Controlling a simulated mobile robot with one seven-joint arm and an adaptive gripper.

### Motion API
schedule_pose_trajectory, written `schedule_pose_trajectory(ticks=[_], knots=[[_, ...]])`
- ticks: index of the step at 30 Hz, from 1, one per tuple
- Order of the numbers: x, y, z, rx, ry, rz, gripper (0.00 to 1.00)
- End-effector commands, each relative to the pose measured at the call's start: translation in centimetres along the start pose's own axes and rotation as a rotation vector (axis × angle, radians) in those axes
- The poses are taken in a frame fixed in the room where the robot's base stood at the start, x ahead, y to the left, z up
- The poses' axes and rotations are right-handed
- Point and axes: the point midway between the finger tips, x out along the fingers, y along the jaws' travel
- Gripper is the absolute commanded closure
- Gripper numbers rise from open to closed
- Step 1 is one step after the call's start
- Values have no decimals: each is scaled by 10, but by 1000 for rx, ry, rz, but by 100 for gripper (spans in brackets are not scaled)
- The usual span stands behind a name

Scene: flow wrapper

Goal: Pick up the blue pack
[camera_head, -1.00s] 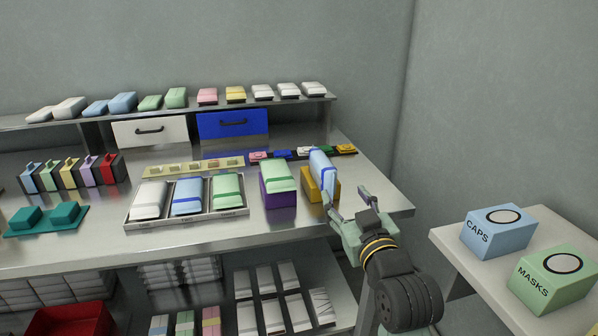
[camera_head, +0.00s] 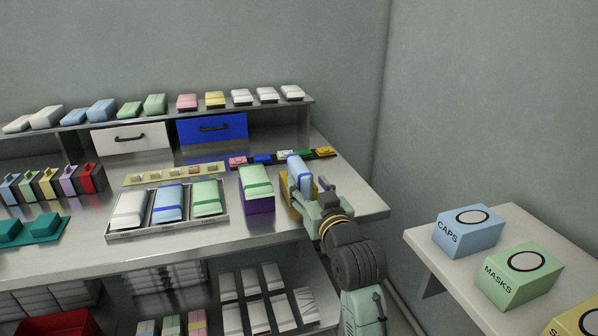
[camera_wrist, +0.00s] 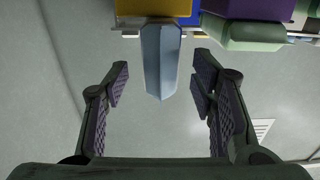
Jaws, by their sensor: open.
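A light blue pack (camera_head: 299,170) with a darker blue band stands on a yellow block (camera_head: 286,192) at the right part of the steel table. In the wrist view the blue pack (camera_wrist: 160,62) juts from the yellow block (camera_wrist: 153,8) towards the space between my fingers. My gripper (camera_wrist: 161,80) is open, one finger on each side of the pack, with a visible gap on both sides. In the head view my gripper (camera_head: 316,202) is at the block's near right side, partly hiding it. I cannot tell exactly how deep the pack sits between the fingers.
A purple block (camera_head: 258,204) with a green pack (camera_head: 255,180) stands close left of the yellow block. A tray (camera_head: 156,229) holds white, blue and green packs further left. Small coloured items lie behind. A side table (camera_head: 430,262) with boxes is at right.

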Motion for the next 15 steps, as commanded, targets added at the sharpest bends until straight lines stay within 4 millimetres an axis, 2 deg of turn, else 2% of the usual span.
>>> schedule_pose_trajectory(ticks=[3,6,13,15], knots=[[17,-1,-3,-1,-1,-1,48],[25,-1,-2,-1,0,-1,48],[26,-1,-1,-1,1,-1,48],[26,-1,-1,-1,1,-1,52]])
